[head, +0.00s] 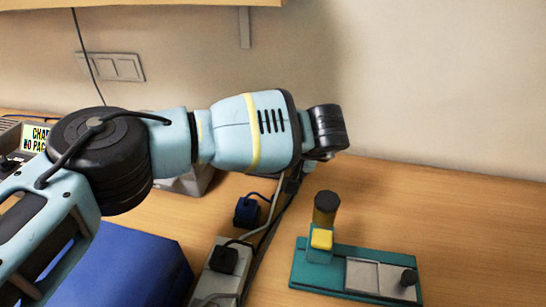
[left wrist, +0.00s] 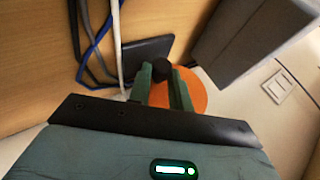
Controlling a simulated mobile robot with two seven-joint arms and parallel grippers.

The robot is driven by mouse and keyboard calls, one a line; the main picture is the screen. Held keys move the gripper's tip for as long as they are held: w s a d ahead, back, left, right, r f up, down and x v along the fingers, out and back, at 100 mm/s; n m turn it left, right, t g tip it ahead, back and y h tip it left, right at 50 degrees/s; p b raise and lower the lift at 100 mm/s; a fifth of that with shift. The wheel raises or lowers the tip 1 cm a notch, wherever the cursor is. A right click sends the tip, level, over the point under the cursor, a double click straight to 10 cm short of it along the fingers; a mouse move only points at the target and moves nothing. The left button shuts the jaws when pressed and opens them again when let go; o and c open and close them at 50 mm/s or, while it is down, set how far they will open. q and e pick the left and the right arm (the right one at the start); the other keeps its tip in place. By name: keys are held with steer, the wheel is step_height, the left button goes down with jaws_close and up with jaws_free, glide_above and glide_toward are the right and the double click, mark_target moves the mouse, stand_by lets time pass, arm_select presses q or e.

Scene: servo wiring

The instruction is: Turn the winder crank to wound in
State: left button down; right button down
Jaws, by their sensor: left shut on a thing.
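The winder crank shows in the left wrist view as a dark round knob (left wrist: 161,69) in front of an orange disc (left wrist: 192,94). My left gripper (left wrist: 160,84) has its two green fingers on either side of the knob, shut on it. In the head view my left arm reaches in from the left, and its wrist hides the fingers and the winder. How far the crank is turned cannot be told. My right gripper is in neither view.
A teal fixture (head: 340,287) with a dark post and yellow block stands at the right. A grey power strip (head: 225,283) with cables, a small blue box (head: 247,212) and a large blue box (head: 125,275) lie below my arm. The table beyond the fixture is clear.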

arm_select(q)
steer(key=c, duration=1.3)
jaws_free()
steer(key=shift+a, duration=0.1)
steer(key=shift+v, duration=3.9)
